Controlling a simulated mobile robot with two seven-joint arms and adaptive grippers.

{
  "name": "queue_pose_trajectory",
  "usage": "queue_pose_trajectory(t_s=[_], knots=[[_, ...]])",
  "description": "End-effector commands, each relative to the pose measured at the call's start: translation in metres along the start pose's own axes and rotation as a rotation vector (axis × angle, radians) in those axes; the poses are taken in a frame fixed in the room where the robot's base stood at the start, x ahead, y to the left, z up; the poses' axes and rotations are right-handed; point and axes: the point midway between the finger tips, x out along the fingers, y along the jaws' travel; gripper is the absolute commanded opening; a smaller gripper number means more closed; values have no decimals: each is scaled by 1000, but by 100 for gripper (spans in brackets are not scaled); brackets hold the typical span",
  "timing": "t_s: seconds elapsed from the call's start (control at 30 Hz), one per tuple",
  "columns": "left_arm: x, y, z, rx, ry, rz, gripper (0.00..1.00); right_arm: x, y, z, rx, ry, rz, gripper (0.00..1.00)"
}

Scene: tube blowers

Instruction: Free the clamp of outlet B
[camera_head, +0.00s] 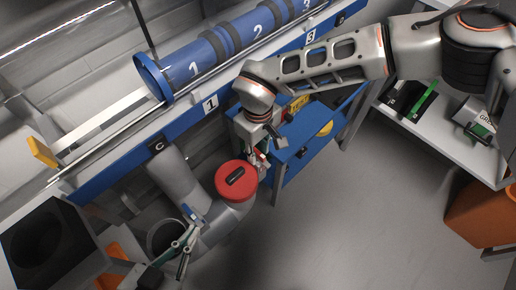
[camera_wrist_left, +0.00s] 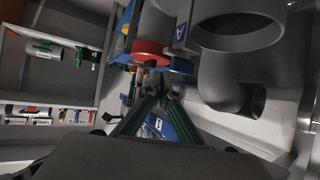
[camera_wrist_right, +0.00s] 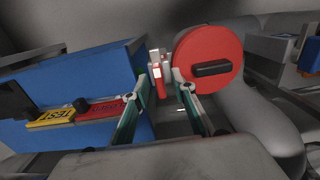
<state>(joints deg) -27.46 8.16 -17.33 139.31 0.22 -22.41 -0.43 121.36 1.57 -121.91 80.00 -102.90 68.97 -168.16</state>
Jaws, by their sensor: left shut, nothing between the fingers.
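A red round cap (camera_head: 236,180) with a black handle closes a grey pipe; it also shows in the right wrist view (camera_wrist_right: 208,62) and the left wrist view (camera_wrist_left: 150,52). A small red and white clamp latch (camera_wrist_right: 158,72) stands at the cap's edge. No letter B is readable, so I cannot confirm which outlet this is. My right gripper (camera_wrist_right: 158,78) is open, its fingertips on either side of the latch; it also shows in the head view (camera_head: 260,160). My left gripper (camera_head: 191,230) is shut and empty, beside an open grey pipe mouth (camera_head: 165,238) and below a blue piece (camera_head: 193,213).
A blue table (camera_head: 290,145) with yellow and red labelled items stands behind the right gripper. A grey shelf (camera_head: 440,120) is at the right. The floor between is clear.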

Motion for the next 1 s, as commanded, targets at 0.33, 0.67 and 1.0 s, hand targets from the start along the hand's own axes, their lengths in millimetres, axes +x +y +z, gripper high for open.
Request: queue_pose_trajectory(t_s=[0.33, 0.67, 1.0], knots=[[2, -3, -6, 5, 12, -3, 0, -17, 2, -2, 1, 7, 3, 26], [2, -2, -5, 4, 11, -3, 0, -82, 1, -1, 1, 5, 2, 26], [2, -2, -5, 4, 10, -2, 0, -119, 0, 0, 0, 2, 1, 26]])
